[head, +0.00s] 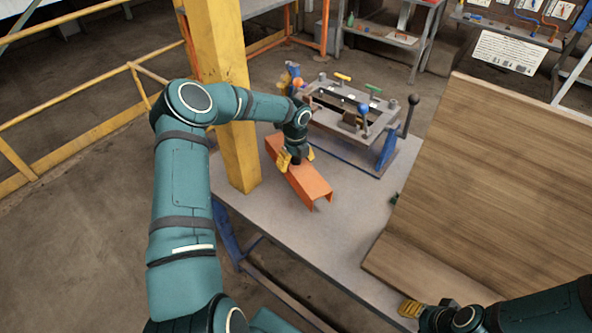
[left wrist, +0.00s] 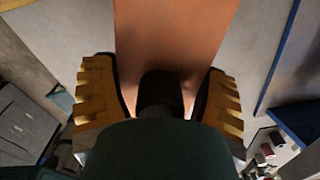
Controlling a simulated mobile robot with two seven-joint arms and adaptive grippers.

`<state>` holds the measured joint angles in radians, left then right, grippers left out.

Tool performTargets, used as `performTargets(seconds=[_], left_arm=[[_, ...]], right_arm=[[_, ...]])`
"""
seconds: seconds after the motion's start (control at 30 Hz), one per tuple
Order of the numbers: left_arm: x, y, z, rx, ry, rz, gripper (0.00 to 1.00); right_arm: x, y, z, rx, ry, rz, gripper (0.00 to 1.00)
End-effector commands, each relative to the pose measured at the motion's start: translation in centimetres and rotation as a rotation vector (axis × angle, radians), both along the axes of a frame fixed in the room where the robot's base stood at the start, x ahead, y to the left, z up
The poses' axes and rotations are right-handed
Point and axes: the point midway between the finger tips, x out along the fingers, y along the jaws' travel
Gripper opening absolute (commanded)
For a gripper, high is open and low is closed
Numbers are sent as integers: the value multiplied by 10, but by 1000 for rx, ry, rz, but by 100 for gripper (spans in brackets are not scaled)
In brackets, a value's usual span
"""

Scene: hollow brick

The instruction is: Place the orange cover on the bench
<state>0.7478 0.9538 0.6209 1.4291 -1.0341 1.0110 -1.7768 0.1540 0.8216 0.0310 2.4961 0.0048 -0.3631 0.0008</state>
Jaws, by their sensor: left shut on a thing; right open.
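The orange cover (head: 313,188) is a long channel-shaped piece on the grey bench (head: 260,208), beside the yellow post; I cannot tell whether it rests fully on the top. My left gripper (head: 296,160) is over the middle of the cover and shut on it, with a yellow finger on each side. In the left wrist view the cover (left wrist: 170,35) runs away between the two yellow fingers of the left gripper (left wrist: 160,95). My right gripper (head: 412,309) is at the bottom right, partly visible, open and apart from the cover.
A metal fixture (head: 350,118) with clamps and a black-knobbed lever stands on the bench behind the cover. A yellow post (head: 222,90) rises at the bench's left edge. A large wooden board (head: 500,170) stands at the right. Bare bench lies in front of the cover.

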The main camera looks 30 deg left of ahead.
Motion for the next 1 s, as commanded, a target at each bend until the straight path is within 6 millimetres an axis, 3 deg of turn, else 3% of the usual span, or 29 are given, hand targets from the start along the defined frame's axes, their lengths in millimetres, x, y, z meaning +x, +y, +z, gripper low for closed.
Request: performTargets(seconds=[0.37, 0.57, 0.6, 0.63, 0.67, 1.0], left_arm=[[0, 0, -38, -2, 1, 1, 33], [0, 0, -41, 0, -1, 1, 33], [0, 0, -41, 0, 0, 1, 85], [0, 0, -41, 0, 0, 1, 96], [0, 0, -41, 0, 0, 1, 100], [0, 0, -34, 1, -2, 0, 100]], right_arm=[[0, 0, 2, 0, 0, 0, 47], [0, 0, 2, 1, 0, 0, 47], [0, 0, 2, 1, 0, 0, 47], [0, 0, 2, 1, 0, 0, 47], [0, 0, 2, 1, 0, 0, 47], [0, 0, 1, 0, 0, 0, 47]])
